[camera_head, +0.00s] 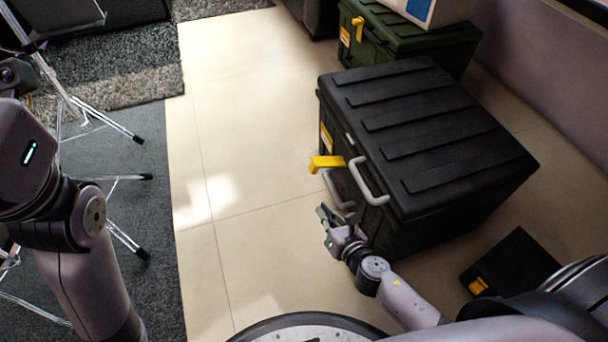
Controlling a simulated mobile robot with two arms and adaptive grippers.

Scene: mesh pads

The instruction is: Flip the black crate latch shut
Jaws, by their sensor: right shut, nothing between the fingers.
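The black crate (430,140) stands on the tiled floor right of centre, its ribbed lid down. A yellow latch (326,163) sticks out from the crate's left face, near the lid edge. A grey handle (369,181) is on the same side, to the right of the latch. My right gripper (328,217) is shut and empty, below the latch and beside the crate's near left side; I cannot tell whether it touches the crate. My left arm comes in at the left edge, and its gripper is out of view.
A green crate (415,42) with a yellow latch (358,28) stands behind the black one, with a white box (424,9) on it. A small black case (511,263) lies at lower right. Tripod legs (118,232) stand at left. The floor (245,130) left of the crate is clear.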

